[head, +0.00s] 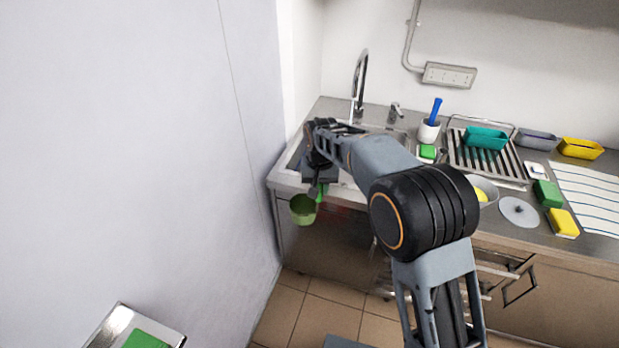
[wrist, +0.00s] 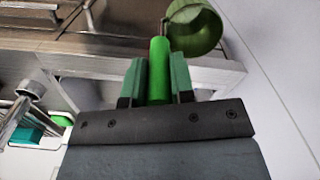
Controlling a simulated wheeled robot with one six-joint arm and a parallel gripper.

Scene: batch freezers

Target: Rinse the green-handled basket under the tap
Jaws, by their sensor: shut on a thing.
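My gripper (wrist: 158,85) is shut on the green handle (wrist: 158,65) of the basket. The small green basket (head: 303,209) shows in the head view in front of the counter's front edge, outside the sink, at the left end. It also shows at the top of the wrist view (wrist: 195,30), beyond the fingertips. The inside of the basket is too small to make out. The chrome tap (head: 361,75) stands behind the sink (head: 296,154), with its spout over it. My arm hides much of the sink. No running water can be made out.
A wall or tall panel (head: 150,130) is close on the left. Right of the sink are a white cup (head: 429,132) with a blue-handled tool, a ridged drainer (head: 500,165) with a teal tub (head: 486,138), a bowl (head: 484,188), a round lid (head: 519,211) and sponges (head: 563,222).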

